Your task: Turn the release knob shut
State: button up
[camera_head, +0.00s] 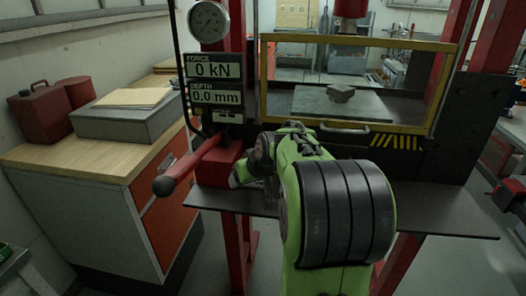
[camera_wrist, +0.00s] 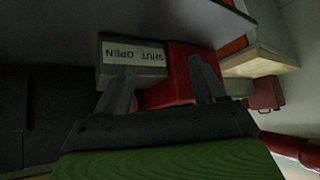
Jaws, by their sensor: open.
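The release knob itself is not clearly visible in either view. A label plate reading SHUT and OPEN (camera_wrist: 135,53) shows upside down in the wrist view, on a grey block. A red block (camera_wrist: 188,75) lies beside it, behind and between my fingers. My gripper (camera_wrist: 161,64) is open, with its two grey fingers apart and pointing at the plate and the red block. Nothing is clearly held between them. In the head view my green arm hides the fingertips, close to the red pump body (camera_head: 217,167) at the press's left front.
A red lever with a dark grip (camera_head: 190,166) sticks out left of the pump body. Displays (camera_head: 212,72) read 0 kN and 0.0 mm beneath a round gauge (camera_head: 208,21). A yellow-framed guard (camera_head: 360,43) stands behind my arm. A wooden-topped cabinet (camera_head: 75,160) is left.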

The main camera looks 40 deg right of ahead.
jog(key=s+d+r+n+t+y+p, duration=0.25)
jog(key=s+d+r+n+t, duration=0.3)
jog(key=s+d+r, duration=0.4)
jog(key=shift+m+y, duration=0.45)
jog(key=b+x, duration=0.1)
jog(key=x, duration=0.3)
jog(key=f+x, duration=0.1)
jog(key=x, duration=0.4)
jog(key=f+b+x, duration=0.1)
jog(key=x, duration=0.4)
jog(key=shift+s+b, duration=0.3)
